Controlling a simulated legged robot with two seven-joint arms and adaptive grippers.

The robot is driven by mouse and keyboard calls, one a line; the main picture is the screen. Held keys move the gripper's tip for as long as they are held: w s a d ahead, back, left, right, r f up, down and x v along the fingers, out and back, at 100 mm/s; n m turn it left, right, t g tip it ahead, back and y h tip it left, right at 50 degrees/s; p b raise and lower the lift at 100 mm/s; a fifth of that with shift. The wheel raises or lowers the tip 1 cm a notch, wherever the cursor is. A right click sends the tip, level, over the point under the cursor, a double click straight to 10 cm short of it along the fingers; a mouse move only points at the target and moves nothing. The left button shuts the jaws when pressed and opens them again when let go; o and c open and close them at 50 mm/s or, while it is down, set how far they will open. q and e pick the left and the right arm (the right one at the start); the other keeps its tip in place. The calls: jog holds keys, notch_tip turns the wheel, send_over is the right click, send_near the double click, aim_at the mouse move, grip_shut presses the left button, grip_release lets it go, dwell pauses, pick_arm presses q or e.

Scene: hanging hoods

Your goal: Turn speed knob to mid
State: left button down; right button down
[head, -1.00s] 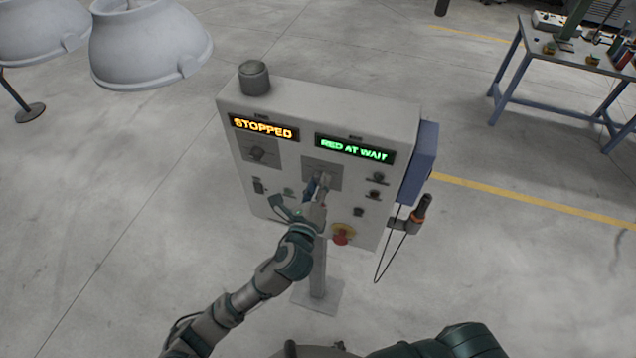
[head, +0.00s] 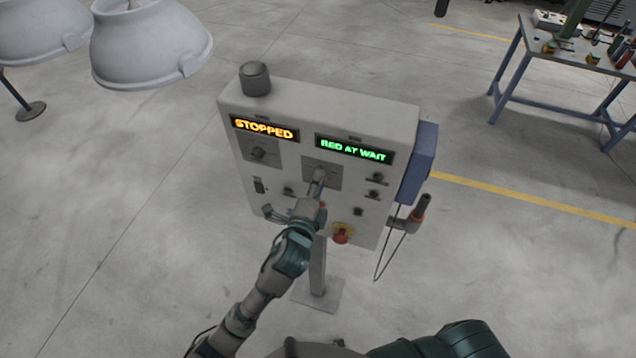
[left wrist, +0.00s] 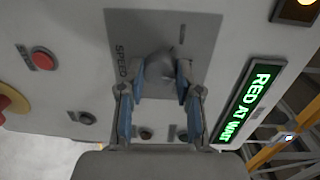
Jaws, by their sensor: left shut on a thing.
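The speed knob (left wrist: 164,62) is a grey knob on a square grey plate marked SPEED (left wrist: 189,30) in the left wrist view. My left gripper (left wrist: 162,80) is shut on it, with one blue-lined finger on each side. In the head view my left gripper (head: 319,184) reaches the same plate (head: 331,172) below the green display and mostly hides the knob. The knob's pointer direction is hard to tell. My right gripper is not in view.
The control box (head: 300,105) stands on a post. Its displays read STOPPED (head: 264,128) and RED AT WAIT (head: 353,149). A red emergency button (head: 341,236) lies below my gripper.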

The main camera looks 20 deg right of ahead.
pick_arm(q)
jog(key=shift+f+n, duration=0.25)
jog(key=shift+n, duration=0.75)
jog(key=c, duration=1)
grip_release()
jog(key=shift+o, duration=1.1)
jog(key=shift+w+d, duration=0.1)
jog(key=shift+w, duration=0.05)
jog(key=v, duration=1.2)
